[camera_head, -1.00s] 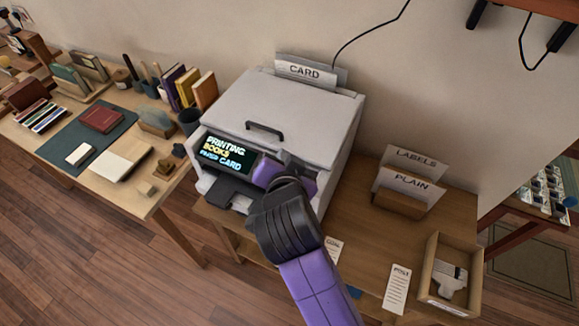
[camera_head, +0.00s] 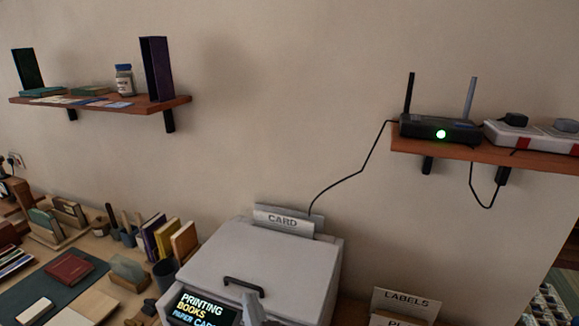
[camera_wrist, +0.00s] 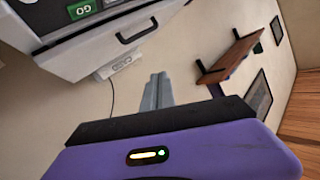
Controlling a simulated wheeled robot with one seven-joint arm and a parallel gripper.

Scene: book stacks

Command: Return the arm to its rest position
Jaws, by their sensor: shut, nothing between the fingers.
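My gripper (camera_wrist: 157,92) shows in the wrist view as two grey fingers lying together, shut and empty, with the bare wall behind them. Its purple housing with a small lit indicator fills the bottom of that view. In the head view, what looks like its grey fingertips (camera_head: 252,309) pokes up at the bottom edge in front of the printer (camera_head: 255,260). The rest of my arm is out of the head view. The printer's screen (camera_head: 205,308) reads "PRINTING BOOKS" and "PAPER CARD". The printer also shows at the upper left of the wrist view (camera_wrist: 95,45).
A wall shelf (camera_head: 480,150) with a router (camera_head: 440,130) is at the upper right, its cable running down behind the printer. Another shelf (camera_head: 100,105) is at the upper left. A desk with books (camera_head: 165,235) stands left.

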